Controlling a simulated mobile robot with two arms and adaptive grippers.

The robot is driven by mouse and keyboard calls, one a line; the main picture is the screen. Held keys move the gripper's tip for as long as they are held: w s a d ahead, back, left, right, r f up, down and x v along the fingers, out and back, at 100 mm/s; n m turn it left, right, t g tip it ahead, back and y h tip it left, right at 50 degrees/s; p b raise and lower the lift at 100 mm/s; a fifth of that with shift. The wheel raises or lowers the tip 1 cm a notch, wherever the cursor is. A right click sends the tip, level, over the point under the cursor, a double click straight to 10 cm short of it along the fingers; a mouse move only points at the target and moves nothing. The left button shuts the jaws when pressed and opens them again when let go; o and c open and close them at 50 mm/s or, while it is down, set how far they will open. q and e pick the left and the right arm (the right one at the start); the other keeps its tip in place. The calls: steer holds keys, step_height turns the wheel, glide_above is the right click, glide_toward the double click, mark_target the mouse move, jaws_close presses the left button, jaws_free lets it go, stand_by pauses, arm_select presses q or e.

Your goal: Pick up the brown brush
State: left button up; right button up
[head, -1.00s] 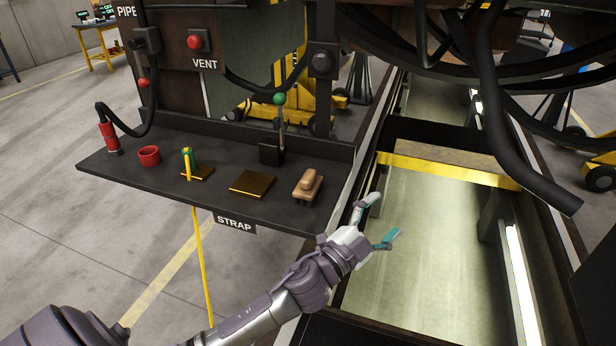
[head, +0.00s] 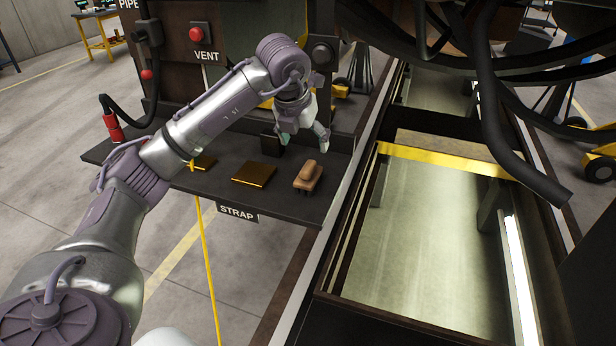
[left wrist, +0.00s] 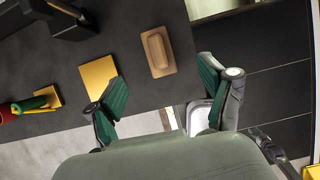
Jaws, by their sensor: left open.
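The brown brush (head: 308,176) lies on the right part of the dark shelf (head: 225,182), with its raised handle up. It also shows in the left wrist view (left wrist: 158,52), ahead of the fingers and clear of them. My left gripper (head: 305,142) is open and empty, above the shelf and just behind the brush in the head view. In the left wrist view the two green-padded fingers (left wrist: 165,102) stand wide apart. My right gripper is not in view.
A gold plate (head: 254,174) lies left of the brush. A dark block (head: 271,145) with a lever stands behind, partly hidden by my arm. An open pit (head: 430,230) lies to the right.

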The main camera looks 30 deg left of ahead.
mark_target(308, 165)
arm_select(q)
steer(key=x, duration=0.2)
steer(key=p+x, duration=0.1)
steer(key=x, duration=0.2)
steer(key=p+x, duration=0.1)
steer(key=x, duration=0.2)
steer(key=shift+a+f, duration=0.15)
steer(key=shift+a, duration=0.2)
steer(key=shift+f+p, duration=0.25)
steer(key=shift+p, duration=0.15)
steer(key=p+x, duration=0.2)
steer(key=x, duration=0.2)
steer(key=shift+f, duration=0.4)
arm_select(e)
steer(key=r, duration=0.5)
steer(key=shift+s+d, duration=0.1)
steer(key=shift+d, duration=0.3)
arm_select(q)
steer(key=shift+c, duration=1.1)
steer(key=c, duration=1.1)
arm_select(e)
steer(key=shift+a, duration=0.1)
